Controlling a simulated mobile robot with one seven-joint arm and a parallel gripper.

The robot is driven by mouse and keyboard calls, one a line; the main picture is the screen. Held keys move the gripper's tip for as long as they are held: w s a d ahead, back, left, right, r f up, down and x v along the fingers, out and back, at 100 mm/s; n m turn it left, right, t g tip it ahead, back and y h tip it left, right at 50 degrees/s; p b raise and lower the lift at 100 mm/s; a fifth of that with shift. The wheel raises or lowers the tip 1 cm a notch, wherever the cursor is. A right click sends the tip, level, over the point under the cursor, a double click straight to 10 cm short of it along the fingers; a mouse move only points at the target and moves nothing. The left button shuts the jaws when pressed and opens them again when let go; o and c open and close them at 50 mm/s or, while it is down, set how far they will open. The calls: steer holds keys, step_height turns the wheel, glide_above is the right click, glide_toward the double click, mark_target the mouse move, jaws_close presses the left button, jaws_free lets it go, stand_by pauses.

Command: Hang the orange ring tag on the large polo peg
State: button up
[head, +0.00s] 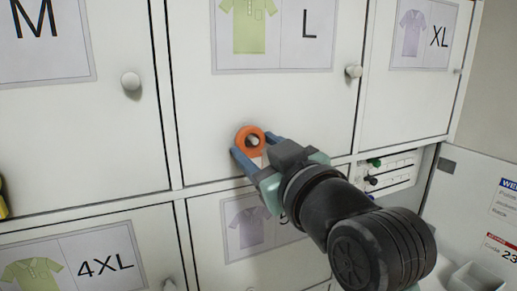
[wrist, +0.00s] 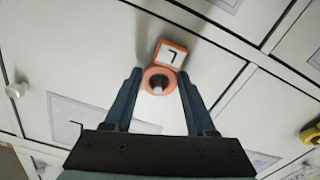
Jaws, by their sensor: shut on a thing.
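The orange ring tag (head: 241,133) is between the blue fingers of my gripper (head: 250,150), against the lower part of the door marked L with a light green polo. My gripper is shut on the ring. In the wrist view the ring (wrist: 147,81) lies between the fingertips, with its white card bearing a black character (wrist: 171,55) beyond it. A pale rounded peg end (wrist: 157,87) shows inside the ring's hole; it also shows in the head view (head: 253,141). I cannot tell how far the ring surrounds the peg.
The L sign (head: 309,27) is above the ring. Round knobs stick out on the M door (head: 131,81) and L door (head: 353,71). Doors with XL, 4XL and a purple polo surround it. A rack with small coloured items (head: 390,175) is at right.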

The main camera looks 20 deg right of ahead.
steer(key=o, duration=1.4)
steer(key=shift+s, duration=0.1)
steer(key=s+b, duration=0.5)
steer(key=s, duration=0.8)
steer(key=a+r+m+t, duration=0.3)
steer(key=a+r+t, duration=0.6)
steer(key=a, duration=0.7)
step_height(320, 180, up, 3)
steer(key=shift+s+m+h, duration=0.3)
steer(key=shift+s+m, duration=0.05)
steer(key=shift+m, duration=0.05)
steer(key=shift+a, duration=0.1)
